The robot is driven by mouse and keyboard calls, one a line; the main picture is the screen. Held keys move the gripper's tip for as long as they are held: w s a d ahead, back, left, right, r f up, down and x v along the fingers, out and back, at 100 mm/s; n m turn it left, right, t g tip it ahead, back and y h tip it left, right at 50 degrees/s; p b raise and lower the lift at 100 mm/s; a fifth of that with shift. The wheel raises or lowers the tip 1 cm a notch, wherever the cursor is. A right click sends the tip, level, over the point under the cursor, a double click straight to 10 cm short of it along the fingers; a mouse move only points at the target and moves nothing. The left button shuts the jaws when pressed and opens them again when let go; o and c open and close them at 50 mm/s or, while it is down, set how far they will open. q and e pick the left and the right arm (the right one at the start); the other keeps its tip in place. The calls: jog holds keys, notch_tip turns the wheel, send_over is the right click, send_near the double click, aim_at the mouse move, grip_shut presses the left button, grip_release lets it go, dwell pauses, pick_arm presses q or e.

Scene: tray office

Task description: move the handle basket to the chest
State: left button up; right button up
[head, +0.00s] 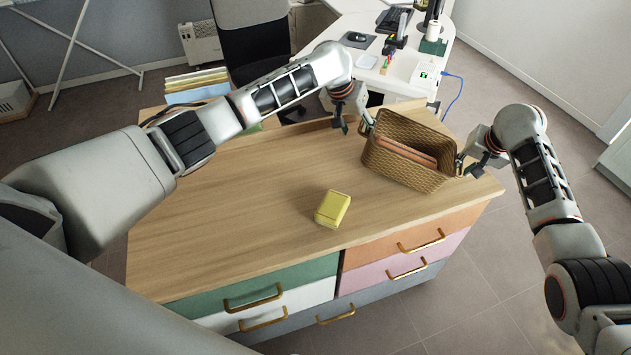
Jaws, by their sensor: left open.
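The handle basket (398,165) is woven and tan, with reddish-brown flat items inside. It is at the right end of the wooden top of the chest (240,205); I cannot tell whether it rests there or is slightly above. My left gripper (352,125) is open beside the basket's left handle. My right gripper (468,163) is at the basket's right handle; its fingers are too small and overlapped to tell whether they are closed on it. The chest has green, white, orange, pink and grey drawers with brass pulls, all shut.
A yellow box (332,208) lies on the chest top, left of the basket. Upright files (197,86) stand at the back left. A white desk (420,65) with a mouse and keyboard is behind. The left and middle of the top are mostly clear.

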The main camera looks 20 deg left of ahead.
dwell(0.4)
jog(key=o, duration=0.7)
jog(key=shift+d, duration=0.1)
jog(key=shift+a+v, duration=0.2)
jog(key=shift+v, duration=5.8)
